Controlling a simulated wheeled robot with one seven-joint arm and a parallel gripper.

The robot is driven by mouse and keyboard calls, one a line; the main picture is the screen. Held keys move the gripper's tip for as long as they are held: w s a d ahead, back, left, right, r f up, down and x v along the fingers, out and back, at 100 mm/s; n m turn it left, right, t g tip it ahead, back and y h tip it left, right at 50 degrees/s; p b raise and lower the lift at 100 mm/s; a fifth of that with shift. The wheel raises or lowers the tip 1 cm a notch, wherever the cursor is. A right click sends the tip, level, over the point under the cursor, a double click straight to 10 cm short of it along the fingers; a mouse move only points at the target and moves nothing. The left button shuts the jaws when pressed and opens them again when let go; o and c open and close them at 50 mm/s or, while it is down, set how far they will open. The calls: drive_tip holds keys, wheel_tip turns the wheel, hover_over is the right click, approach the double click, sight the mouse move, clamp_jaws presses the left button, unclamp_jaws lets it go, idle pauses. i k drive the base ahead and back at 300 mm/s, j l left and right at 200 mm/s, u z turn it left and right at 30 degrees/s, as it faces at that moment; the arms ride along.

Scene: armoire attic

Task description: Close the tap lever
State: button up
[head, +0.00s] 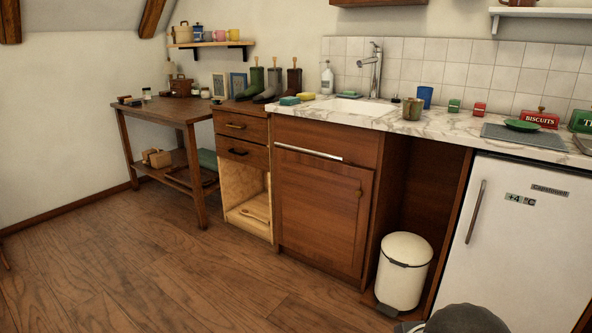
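A silvery tap (376,72) stands upright at the back of the counter, behind the white sink (358,107). Its spout points to the left. The tap's lever (375,45) is at the top of the tap; it is too small here to tell its exact position. I cannot make out any running water. My gripper is not in view, so its place relative to the tap does not show.
The marble counter (440,122) holds a blue cup (424,97), a brass-coloured mug (413,109), sponges and tins. Below are a wooden cabinet (320,210), a cream bin (403,270) and a white fridge (520,240). The wooden floor (170,275) is clear at left.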

sight(376, 48)
drive_tip(key=i+j, duration=0.2)
drive_tip(key=i, duration=0.3)
drive_tip(key=i+j+u, duration=0.1)
drive_tip(key=i, duration=0.35)
